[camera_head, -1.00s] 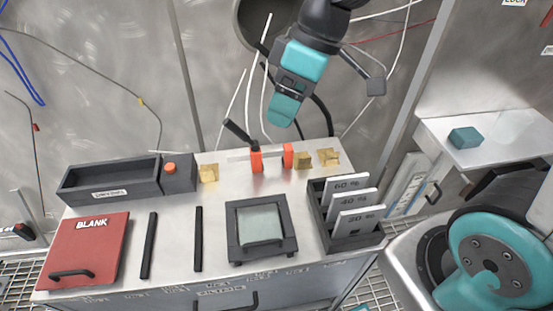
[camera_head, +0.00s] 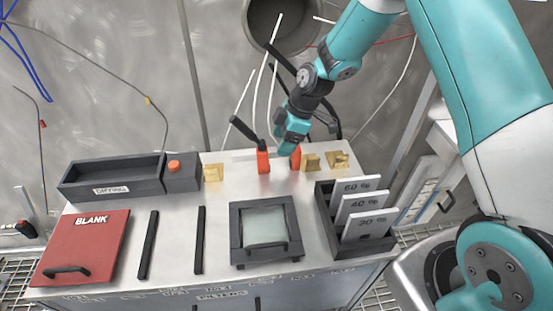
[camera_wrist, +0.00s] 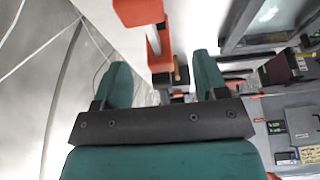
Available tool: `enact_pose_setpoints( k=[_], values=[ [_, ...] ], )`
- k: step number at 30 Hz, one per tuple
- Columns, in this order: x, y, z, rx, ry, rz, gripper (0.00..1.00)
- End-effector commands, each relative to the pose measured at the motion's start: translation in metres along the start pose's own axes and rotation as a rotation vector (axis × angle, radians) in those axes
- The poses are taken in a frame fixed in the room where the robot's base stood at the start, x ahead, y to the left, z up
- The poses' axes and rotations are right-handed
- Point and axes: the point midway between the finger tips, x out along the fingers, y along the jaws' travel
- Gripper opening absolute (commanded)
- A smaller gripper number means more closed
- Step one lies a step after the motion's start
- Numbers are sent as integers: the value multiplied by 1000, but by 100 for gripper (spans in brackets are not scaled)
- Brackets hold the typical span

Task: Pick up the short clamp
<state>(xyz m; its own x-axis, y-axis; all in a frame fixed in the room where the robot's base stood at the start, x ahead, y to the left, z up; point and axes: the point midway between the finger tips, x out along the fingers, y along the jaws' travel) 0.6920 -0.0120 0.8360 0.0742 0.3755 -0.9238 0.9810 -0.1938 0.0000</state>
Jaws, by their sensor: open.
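A clamp with two orange jaws and a black handle (camera_head: 262,161) stands at the back of the steel bench. A pale bar runs between its jaws, and it looks like the short clamp. My gripper (camera_head: 286,147) is just above and behind the clamp's right jaw and partly covers it. In the wrist view my gripper (camera_wrist: 162,78) is open, its two teal fingers apart with nothing held between them. The clamp's orange jaw (camera_wrist: 138,12) and pale bar show beyond the fingers there. I cannot tell whether a finger touches the clamp.
Brass blocks (camera_head: 311,162) flank the clamp. A card rack (camera_head: 328,237), a dark framed glass plate (camera_head: 238,252), two black bars (camera_head: 148,245), a red BLANK cover (camera_head: 100,245) and a drying tray (camera_head: 110,178) occupy the bench. The wall is close behind.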

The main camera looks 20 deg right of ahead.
Motion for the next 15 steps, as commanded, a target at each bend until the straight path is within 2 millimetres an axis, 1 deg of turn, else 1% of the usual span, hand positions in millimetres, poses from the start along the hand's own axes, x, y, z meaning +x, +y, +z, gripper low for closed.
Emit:
enact_pose_setpoints(
  k=[1, 3, 8, 15],
  values=[
    [7, 0, 0, 0, 0, -3, 66],
    [14, 0, 0, 1, 0, -1, 66],
    [24, 1, 1, 1, 0, -2, 66],
    [59, 5, 4, 1, -1, -2, 66]
  ],
)
